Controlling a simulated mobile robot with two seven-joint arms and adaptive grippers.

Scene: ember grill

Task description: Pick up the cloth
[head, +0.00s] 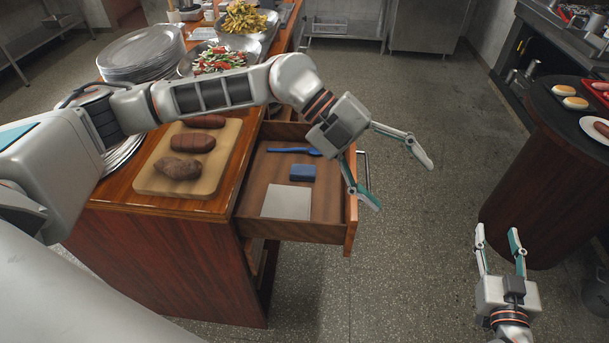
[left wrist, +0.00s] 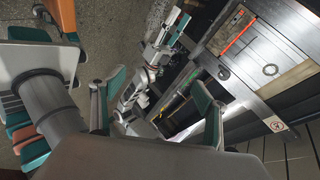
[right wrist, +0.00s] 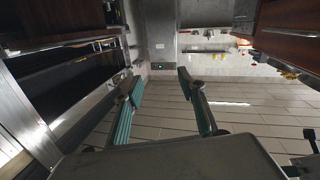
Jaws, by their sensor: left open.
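A flat, pale grey-white square (head: 287,201), which looks like the cloth, lies at the near end of an open wooden drawer (head: 325,233). My left gripper (head: 401,184) is open and empty. It is above and to the right of the drawer front, apart from the cloth. Its spread fingers also show in the left wrist view (left wrist: 155,100), where the cloth is not seen. My right gripper (head: 497,232) is open and empty over the floor at the lower right, far from the drawer. Its parted fingers show in the right wrist view (right wrist: 160,85).
A blue sponge (head: 302,172) and a blue-handled tool (head: 294,151) lie behind the cloth in the drawer. On the counter above are a board (head: 206,185) with several brown food pieces, stacked plates (head: 143,52) and food trays. A round table (head: 552,170) stands right.

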